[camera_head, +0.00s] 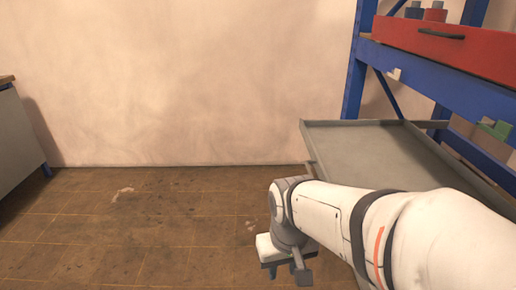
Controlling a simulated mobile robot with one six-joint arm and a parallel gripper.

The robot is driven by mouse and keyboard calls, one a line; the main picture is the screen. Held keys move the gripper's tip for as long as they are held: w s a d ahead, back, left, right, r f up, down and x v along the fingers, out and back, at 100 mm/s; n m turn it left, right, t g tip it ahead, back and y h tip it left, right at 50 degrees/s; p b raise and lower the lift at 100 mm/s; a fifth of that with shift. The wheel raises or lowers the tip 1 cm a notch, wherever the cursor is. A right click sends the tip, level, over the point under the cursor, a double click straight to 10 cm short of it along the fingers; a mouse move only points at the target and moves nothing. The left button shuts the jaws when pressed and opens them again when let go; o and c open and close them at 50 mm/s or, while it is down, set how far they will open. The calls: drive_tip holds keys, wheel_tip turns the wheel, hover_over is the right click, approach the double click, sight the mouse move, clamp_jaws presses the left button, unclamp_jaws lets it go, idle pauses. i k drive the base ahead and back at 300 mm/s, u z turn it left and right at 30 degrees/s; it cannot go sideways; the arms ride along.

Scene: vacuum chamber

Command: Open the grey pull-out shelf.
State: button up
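The grey pull-out shelf (370,148) is a flat tray with low raised rims. It sticks out to the left from the blue rack (357,75), under the red drawer. Its near part is hidden behind my white arm. My gripper (287,270) is at the bottom centre, left of the shelf's near part, pointing down over the brown floor. The gripper looks apart from the shelf. Its dark fingers are small and partly hidden, so I cannot tell whether they are open or shut. I see nothing held in it.
A red drawer (447,45) with a black handle sits higher in the rack, with blue and red items on top. Green items (494,129) lie at the right. A grey cabinet (20,140) stands far left. The tiled floor between is clear.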

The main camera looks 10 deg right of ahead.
sight(373, 155)
drive_tip(key=i, duration=0.95)
